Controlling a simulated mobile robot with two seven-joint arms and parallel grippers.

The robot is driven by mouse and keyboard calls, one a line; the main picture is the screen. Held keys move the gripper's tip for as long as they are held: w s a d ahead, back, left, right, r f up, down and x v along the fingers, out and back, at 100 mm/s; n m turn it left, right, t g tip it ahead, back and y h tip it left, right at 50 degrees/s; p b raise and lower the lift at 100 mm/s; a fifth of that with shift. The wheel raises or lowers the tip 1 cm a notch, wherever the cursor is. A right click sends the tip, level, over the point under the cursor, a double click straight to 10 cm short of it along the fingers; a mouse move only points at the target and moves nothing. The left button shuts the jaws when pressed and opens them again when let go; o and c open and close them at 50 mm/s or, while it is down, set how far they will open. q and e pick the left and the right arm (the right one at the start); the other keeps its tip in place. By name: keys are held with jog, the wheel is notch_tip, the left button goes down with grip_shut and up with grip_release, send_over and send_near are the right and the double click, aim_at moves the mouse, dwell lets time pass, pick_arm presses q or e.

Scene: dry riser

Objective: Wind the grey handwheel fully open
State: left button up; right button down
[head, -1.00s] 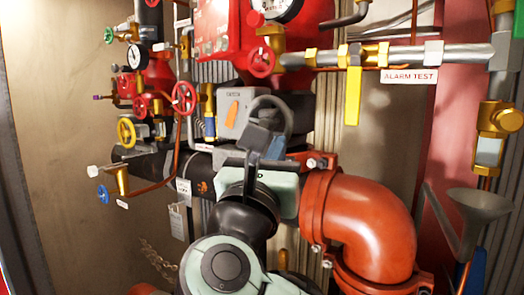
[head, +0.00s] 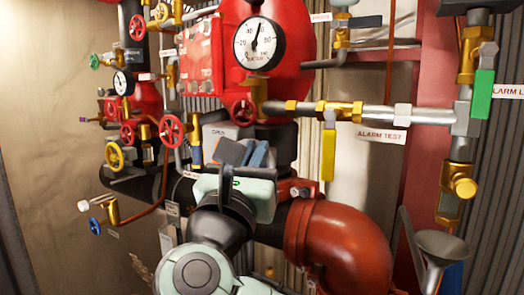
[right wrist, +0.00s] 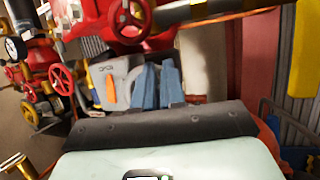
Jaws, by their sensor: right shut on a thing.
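My right gripper (head: 246,153) reaches up in the middle of the head view, in front of a grey gearbox marked OPEN (head: 218,132). Its dark grey and blue fingers are close together. In the right wrist view the blue fingers (right wrist: 158,85) stand side by side, just right of the gearbox (right wrist: 120,70) with its orange pointer (right wrist: 110,92). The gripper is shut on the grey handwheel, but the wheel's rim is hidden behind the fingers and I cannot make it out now. My left gripper is not in view.
Red handwheels (head: 171,130) and a yellow one (head: 114,156) stand to the left. A red wheel (head: 243,111) and a gauge (head: 258,44) are just above the gripper. A yellow lever (head: 328,155) hangs to the right. An orange pipe elbow (head: 345,240) curves below right.

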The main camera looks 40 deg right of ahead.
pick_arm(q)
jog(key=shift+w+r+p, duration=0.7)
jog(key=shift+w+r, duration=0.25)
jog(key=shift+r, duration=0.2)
pick_arm(e)
jog(key=w+a+f, duration=0.2)
jog(key=w+a, duration=0.2)
jog(key=a, duration=0.1)
jog(key=shift+a+f, duration=0.2)
jog(key=shift+f, duration=0.05)
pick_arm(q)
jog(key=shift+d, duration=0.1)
pick_arm(e)
jog(key=shift+w, duration=0.1)
